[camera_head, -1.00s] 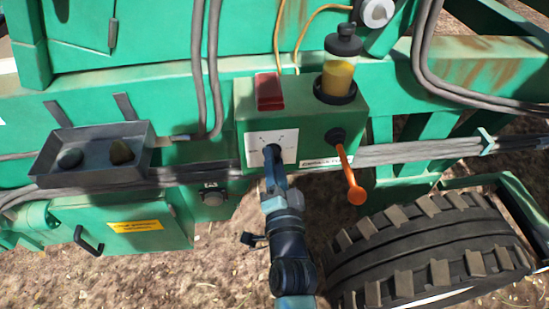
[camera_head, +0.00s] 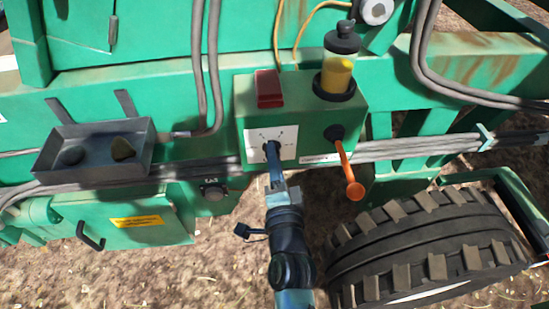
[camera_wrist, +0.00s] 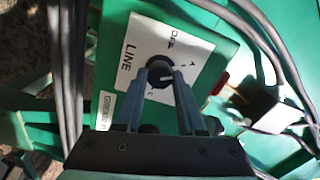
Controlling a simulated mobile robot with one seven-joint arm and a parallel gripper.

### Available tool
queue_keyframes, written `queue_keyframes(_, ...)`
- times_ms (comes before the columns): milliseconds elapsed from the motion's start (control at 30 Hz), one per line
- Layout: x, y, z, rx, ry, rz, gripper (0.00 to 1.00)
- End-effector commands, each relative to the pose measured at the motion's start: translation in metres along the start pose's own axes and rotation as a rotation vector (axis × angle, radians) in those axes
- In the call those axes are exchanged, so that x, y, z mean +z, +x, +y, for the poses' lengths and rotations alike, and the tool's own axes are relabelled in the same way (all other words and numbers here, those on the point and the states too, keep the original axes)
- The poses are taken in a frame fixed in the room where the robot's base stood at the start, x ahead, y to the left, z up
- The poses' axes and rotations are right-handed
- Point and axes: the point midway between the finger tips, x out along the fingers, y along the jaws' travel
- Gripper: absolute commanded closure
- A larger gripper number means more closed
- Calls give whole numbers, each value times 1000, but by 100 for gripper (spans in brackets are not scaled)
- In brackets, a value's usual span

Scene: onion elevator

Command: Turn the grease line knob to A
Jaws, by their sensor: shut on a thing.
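The grease line knob (camera_wrist: 158,72) is a small black round knob on a white label plate (camera_wrist: 137,52) printed with LINE, OFF and letters including A. A short white mark on the knob points roughly to the right in the wrist view, below the A. My gripper (camera_wrist: 163,77) is shut on the knob, one finger on each side. In the head view the plate (camera_head: 288,134) is on the front of a green box, and my gripper (camera_head: 274,154) reaches it from below, hiding most of the knob (camera_head: 272,146).
The green box also carries a red block (camera_head: 269,88), a yellow grease reservoir (camera_head: 336,75) and an orange lever (camera_head: 347,170) close to the right of my gripper. A grey tray (camera_head: 95,150) is at left, a large tyre (camera_head: 425,245) at lower right. Cables run beside the box.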

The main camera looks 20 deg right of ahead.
Motion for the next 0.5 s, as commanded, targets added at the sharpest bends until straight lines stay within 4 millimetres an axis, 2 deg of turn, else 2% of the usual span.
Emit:
queue_keyframes(33,0,0,0,1,-1,0,100)
queue_keyframes(67,0,0,0,1,-1,0,60)
queue_keyframes(200,0,0,0,1,-1,0,34)
queue_keyframes(233,0,0,0,1,-1,0,31)
queue_keyframes(500,0,0,0,1,-1,0,31)
